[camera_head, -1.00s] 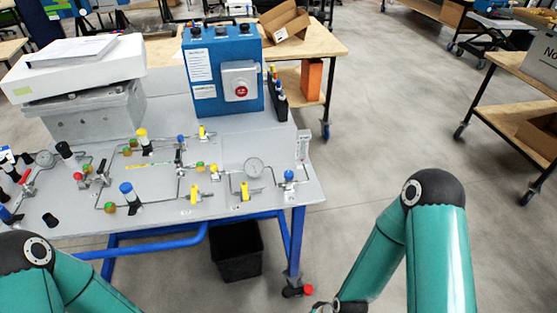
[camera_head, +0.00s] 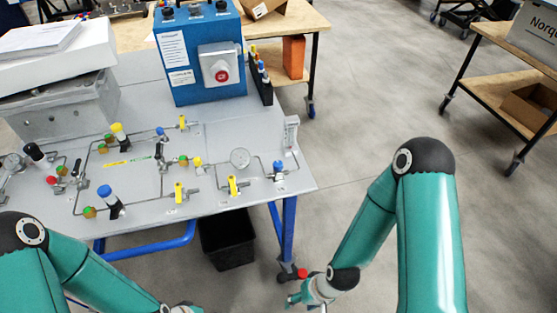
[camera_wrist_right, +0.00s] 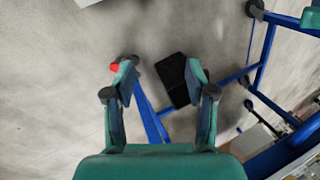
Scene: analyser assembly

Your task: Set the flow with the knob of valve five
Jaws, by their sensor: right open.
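A blue-topped knob (camera_head: 278,168) stands at the right end of the tubing, below a small clear flow meter (camera_head: 291,132). Yellow handles (camera_head: 233,185) sit along the front, and another blue-topped knob (camera_head: 105,191) stands at the left. I cannot read which is valve five. My right gripper (camera_head: 296,299) is low, in front of the table's right leg, touching no knob. In the right wrist view it is open and empty (camera_wrist_right: 160,75). My left gripper (camera_head: 182,309) barely shows at the bottom edge.
A white case (camera_head: 60,60) is at the left. A black bin (camera_head: 228,240) stands under the table. Open floor (camera_head: 370,130) lies to the right.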

